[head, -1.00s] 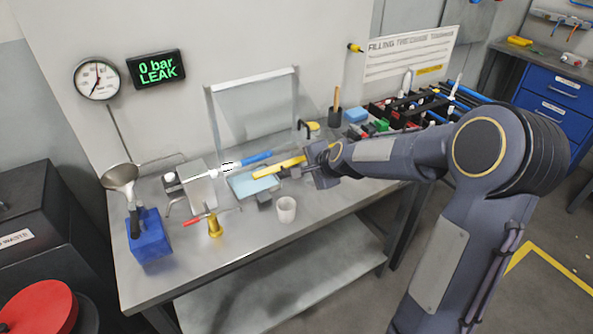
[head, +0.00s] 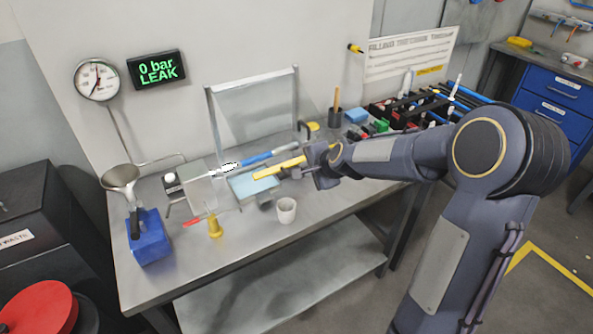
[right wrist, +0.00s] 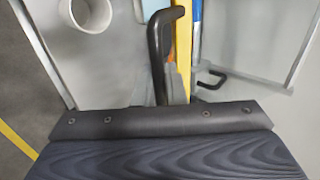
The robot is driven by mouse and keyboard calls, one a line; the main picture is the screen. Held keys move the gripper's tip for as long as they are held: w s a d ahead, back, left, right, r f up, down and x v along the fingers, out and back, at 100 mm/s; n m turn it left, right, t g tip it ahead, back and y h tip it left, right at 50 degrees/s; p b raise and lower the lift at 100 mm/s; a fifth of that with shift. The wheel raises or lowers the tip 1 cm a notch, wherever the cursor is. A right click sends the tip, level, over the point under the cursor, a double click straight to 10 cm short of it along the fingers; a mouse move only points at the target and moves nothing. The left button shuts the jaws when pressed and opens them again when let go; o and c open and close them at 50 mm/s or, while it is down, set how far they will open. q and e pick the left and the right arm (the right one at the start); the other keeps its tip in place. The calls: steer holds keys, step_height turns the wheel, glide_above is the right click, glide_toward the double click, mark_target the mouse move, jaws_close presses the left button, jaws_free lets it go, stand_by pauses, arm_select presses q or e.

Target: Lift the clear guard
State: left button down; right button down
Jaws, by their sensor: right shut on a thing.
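The clear guard (head: 255,110), a see-through panel in a pale metal frame, stands upright at the back of the workbench near the wall. It also shows at the right of the right wrist view (right wrist: 250,40). My right gripper (head: 308,166) is low over the bench, in front of the guard and apart from it. It is shut, with a yellow bar (head: 275,170) running out from its tips to the left. The bar also shows in the right wrist view (right wrist: 183,40) beside a dark curved part. The gripper's exact contact is hidden. My left gripper is out of view.
A blue block (head: 150,238) and a funnel (head: 120,178) are at the left. A black tool rack (head: 410,112) is at the right. The gauge display reads "0 bar LEAK" (head: 156,69).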

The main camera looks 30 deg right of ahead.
step_height(320, 180, up, 7)
steer(key=s+p, duration=0.2)
steer(key=p, duration=0.3)
steer(key=shift+f, duration=0.15)
steer(key=shift+d, duration=0.1)
step_height(320, 180, up, 7)
steer(key=p, duration=0.3)
steer(key=shift+s+p, duration=0.2)
steer(key=shift+p, duration=0.1)
stand_by(0.3)
